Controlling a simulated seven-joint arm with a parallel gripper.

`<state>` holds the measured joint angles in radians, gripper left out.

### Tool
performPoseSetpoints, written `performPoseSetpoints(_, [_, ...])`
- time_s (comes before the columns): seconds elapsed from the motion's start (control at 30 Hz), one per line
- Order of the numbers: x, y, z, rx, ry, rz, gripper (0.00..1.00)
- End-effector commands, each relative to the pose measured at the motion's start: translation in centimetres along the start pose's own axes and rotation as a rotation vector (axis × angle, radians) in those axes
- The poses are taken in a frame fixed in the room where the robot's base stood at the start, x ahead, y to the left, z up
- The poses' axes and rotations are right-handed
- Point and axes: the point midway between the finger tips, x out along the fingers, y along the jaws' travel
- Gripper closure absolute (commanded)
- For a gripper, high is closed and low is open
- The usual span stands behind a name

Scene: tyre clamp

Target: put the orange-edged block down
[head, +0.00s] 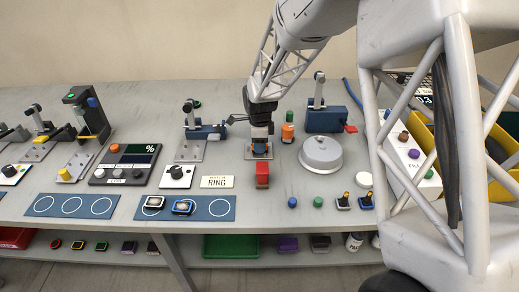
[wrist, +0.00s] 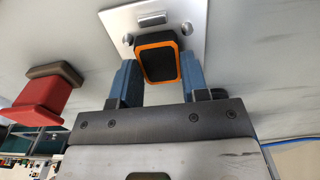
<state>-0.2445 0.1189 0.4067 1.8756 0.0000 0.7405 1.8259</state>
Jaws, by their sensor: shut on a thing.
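The orange-edged block (wrist: 158,58) is dark with an orange rim and sits between the two blue fingers of my gripper (wrist: 158,72) in the wrist view. My gripper is shut on it. A silver metal plate (wrist: 192,16) with bolts and a short bar lies just beyond the block; I cannot tell whether the block touches it. In the head view my gripper (head: 260,142) points down over this plate (head: 249,153), mid-table, and mostly hides the block.
A red piece (head: 262,174) stands close in front of the plate; it also shows in the wrist view (wrist: 45,98). A grey domed lid (head: 321,153) and an orange-and-green bottle (head: 288,130) are to the right. A blue mat (head: 218,208) holding two small blocks lies front left.

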Motion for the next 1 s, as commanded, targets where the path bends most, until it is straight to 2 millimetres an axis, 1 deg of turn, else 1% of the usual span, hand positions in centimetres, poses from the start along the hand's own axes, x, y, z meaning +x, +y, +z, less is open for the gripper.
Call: performPoseSetpoints(1.0, [-5.5,0.0,0.0,0.0,0.0,-0.001,0.82])
